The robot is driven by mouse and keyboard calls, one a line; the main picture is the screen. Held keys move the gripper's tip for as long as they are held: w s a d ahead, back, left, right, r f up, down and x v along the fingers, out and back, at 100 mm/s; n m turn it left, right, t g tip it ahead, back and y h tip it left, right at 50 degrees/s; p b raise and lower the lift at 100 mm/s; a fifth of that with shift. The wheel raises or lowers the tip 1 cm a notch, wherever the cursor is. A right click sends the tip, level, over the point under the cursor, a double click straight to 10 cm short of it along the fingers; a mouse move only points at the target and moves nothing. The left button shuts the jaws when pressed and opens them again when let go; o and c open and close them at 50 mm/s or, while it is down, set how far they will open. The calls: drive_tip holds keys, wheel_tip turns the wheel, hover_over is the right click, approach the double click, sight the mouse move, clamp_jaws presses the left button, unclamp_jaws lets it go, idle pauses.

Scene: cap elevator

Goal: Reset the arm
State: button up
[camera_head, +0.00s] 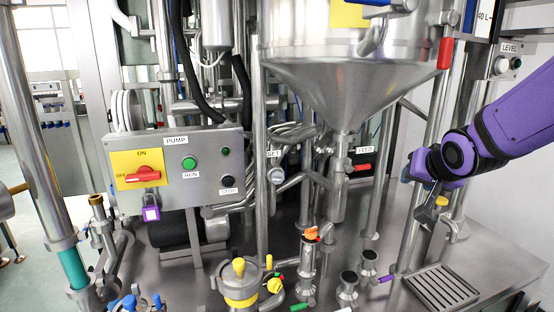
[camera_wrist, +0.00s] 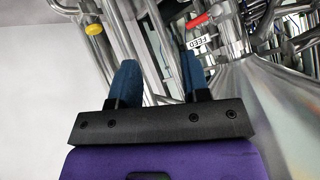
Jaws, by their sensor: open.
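My purple arm reaches in from the right in the head view, and my gripper (camera_head: 414,180) is at its left end, right of the steel hopper (camera_head: 345,85). In the wrist view my gripper (camera_wrist: 158,85) shows two blue fingers standing apart with nothing between them. It is open and empty. Steel pipes and the FEED label (camera_wrist: 194,44) lie beyond the fingers.
A pump control box (camera_head: 178,168) with a red switch stands at the left. The steel bench top (camera_head: 390,295) carries a slotted drain (camera_head: 440,288) and several small fittings. A red-handled FEED valve (camera_head: 362,167) and upright pipes stand left of my gripper.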

drive_tip(key=s+r+n+g, duration=0.2)
drive_tip(key=s, duration=1)
drive_tip(key=s+r+n+g, duration=0.2)
drive_tip(key=s+r+g, duration=0.1)
drive_tip(key=s, duration=0.9)
drive_tip(key=shift+s+a+y, duration=0.15)
drive_tip(key=shift+s+y, duration=0.15)
